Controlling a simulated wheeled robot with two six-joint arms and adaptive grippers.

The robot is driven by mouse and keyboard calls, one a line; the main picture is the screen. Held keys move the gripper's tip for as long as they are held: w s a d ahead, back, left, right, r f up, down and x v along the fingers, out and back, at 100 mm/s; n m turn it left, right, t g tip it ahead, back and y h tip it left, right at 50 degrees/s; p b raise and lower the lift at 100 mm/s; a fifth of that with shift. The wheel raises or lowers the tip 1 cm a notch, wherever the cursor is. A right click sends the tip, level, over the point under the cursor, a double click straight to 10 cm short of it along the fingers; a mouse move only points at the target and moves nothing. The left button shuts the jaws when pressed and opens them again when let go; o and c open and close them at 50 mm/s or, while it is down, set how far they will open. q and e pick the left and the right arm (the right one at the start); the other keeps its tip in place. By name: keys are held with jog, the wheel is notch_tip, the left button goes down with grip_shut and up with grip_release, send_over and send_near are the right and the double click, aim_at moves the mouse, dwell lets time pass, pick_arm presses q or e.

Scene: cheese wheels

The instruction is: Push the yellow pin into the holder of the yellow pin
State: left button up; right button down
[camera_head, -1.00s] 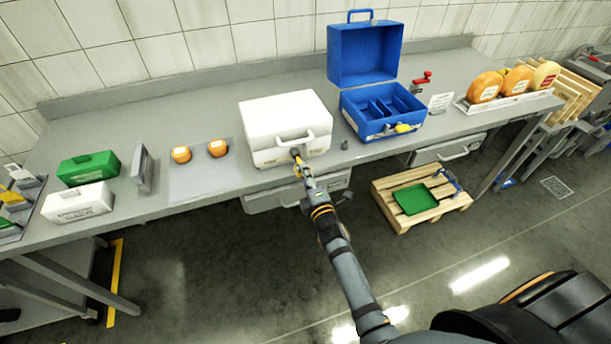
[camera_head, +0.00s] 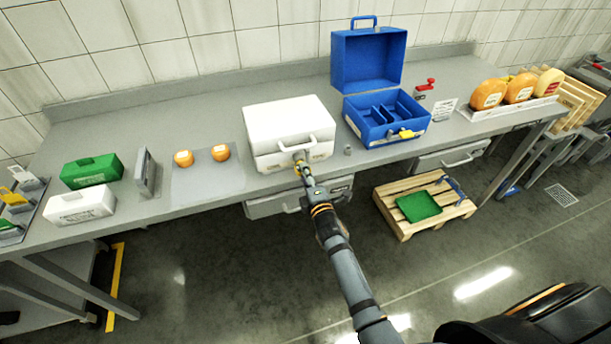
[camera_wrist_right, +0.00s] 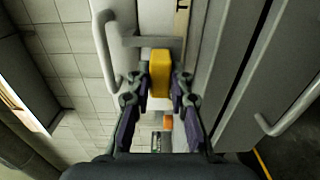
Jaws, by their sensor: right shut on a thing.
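A yellow pin (camera_wrist_right: 160,73) shows between the two fingers of my right gripper (camera_wrist_right: 160,85) in the right wrist view. The fingers are shut on it. In the head view my right gripper (camera_head: 301,163) is at the front of the white case (camera_head: 288,120), just below its handle. In the wrist view a grey bracket (camera_wrist_right: 150,42) on the white face lies just ahead of the pin. I cannot tell whether this bracket is the pin's holder, or whether the pin touches it. My left gripper is not in view.
An open blue case (camera_head: 375,132) with a yellow part (camera_head: 406,134) on its front stands to the right. A small grey piece (camera_head: 348,150) lies between the cases. Two orange cheeses (camera_head: 220,153) are on a mat to the left. The bench (camera_head: 200,115) is clear behind them.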

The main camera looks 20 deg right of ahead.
jog(key=shift+w, duration=0.35)
jog(key=c, duration=1.1)
grip_release()
jog(key=shift+c, duration=0.2)
jog(key=shift+s, duration=0.1)
jog(key=s, duration=1.1)
jog(key=shift+s+d, duration=0.2)
jog(key=shift+s, duration=0.2)
